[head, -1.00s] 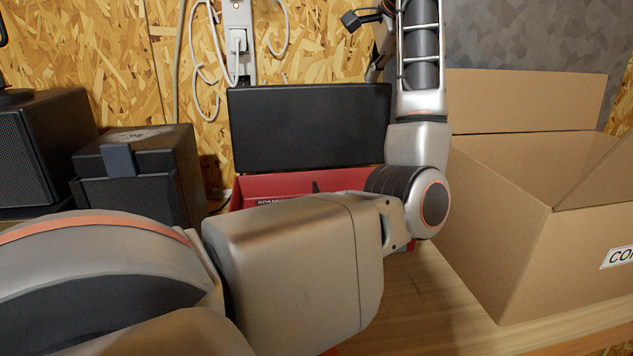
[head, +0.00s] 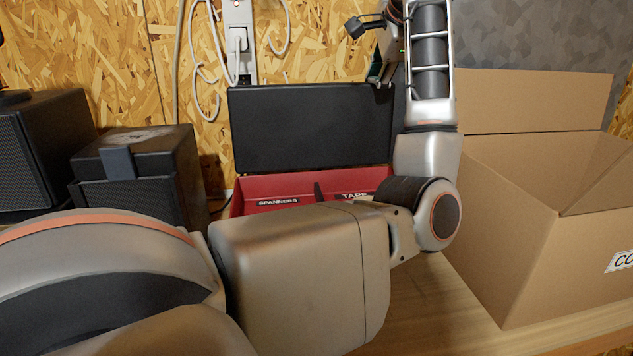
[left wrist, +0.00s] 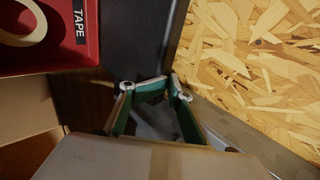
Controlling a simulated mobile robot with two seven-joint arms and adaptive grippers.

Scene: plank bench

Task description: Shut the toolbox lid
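The red toolbox (head: 285,188) stands on the bench against the wall, partly hidden by my left arm. Its black lid (head: 310,128) is open and stands upright at the back. The lid also shows as a dark panel in the left wrist view (left wrist: 135,35), beside the red tray (left wrist: 45,55). My left gripper (head: 380,76) is at the lid's top edge near its right corner. In the left wrist view its green-padded fingers (left wrist: 170,82) bend inward with tips together, nothing seen between them. I cannot tell whether they touch the lid. My right gripper is not in view.
An open cardboard box (head: 500,230) stands close on the right of my left arm. Black speaker-like boxes (head: 140,180) stand on the left. A power strip with white cables (head: 238,45) hangs on the chipboard wall behind. Bare bench (head: 440,300) shows at front right.

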